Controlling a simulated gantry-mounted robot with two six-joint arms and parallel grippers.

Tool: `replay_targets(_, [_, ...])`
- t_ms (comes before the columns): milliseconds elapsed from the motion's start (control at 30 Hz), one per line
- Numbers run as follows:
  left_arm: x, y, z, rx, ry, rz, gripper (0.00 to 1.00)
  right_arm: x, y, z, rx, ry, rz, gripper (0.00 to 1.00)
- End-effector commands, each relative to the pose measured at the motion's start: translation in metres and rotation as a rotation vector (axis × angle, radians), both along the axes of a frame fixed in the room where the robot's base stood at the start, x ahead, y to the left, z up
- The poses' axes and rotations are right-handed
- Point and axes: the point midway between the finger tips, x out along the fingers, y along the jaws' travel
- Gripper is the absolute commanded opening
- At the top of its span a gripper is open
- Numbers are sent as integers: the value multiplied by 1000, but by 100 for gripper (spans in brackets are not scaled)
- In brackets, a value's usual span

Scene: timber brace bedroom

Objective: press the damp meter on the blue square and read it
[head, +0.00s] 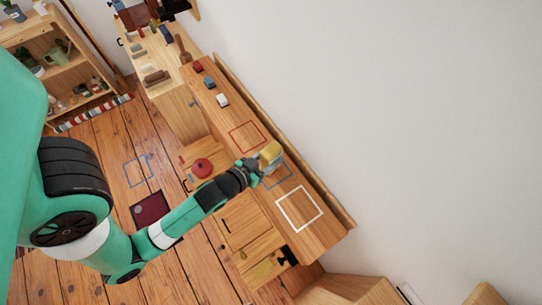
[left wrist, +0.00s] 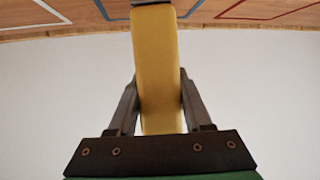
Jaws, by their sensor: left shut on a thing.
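The yellow damp meter (head: 271,151) is in the jaws of my left gripper (head: 258,168), over the wooden top of the long bench. In the left wrist view the meter (left wrist: 157,70) stands between the two dark fingers of the gripper (left wrist: 158,105), which are shut on it. Its grey far end points toward the wood, at the picture's top edge. The blue square outline (head: 282,183) lies on the bench top just below the meter and is partly covered by the gripper. I cannot tell whether the meter touches the wood. No reading face shows. My right gripper is not in view.
A white square outline (head: 280,204) and a red one (head: 238,129) lie on either side of the blue one. Several small blocks (head: 209,82) stand farther up the bench. A red round object (head: 202,168) is beside an open-looking drawer area. A plain wall (head: 400,120) rises behind.

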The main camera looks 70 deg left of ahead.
Motion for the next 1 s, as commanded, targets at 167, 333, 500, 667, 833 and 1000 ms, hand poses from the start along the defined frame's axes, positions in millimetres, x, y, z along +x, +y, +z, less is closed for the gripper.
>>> replay_targets(167, [0,0,2,1,-2,0,0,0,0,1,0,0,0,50])
replay_targets(333, [0,0,2,1,-2,0,0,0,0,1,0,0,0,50])
replay_targets(500, [0,0,2,1,-2,0,0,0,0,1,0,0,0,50])
replay_targets(667, [0,0,1,1,-2,0,0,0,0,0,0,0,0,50])
replay_targets(833, [0,0,-2,1,-2,0,0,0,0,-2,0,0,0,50])
replay_targets(1000, [0,0,-4,1,-2,0,0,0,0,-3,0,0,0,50])
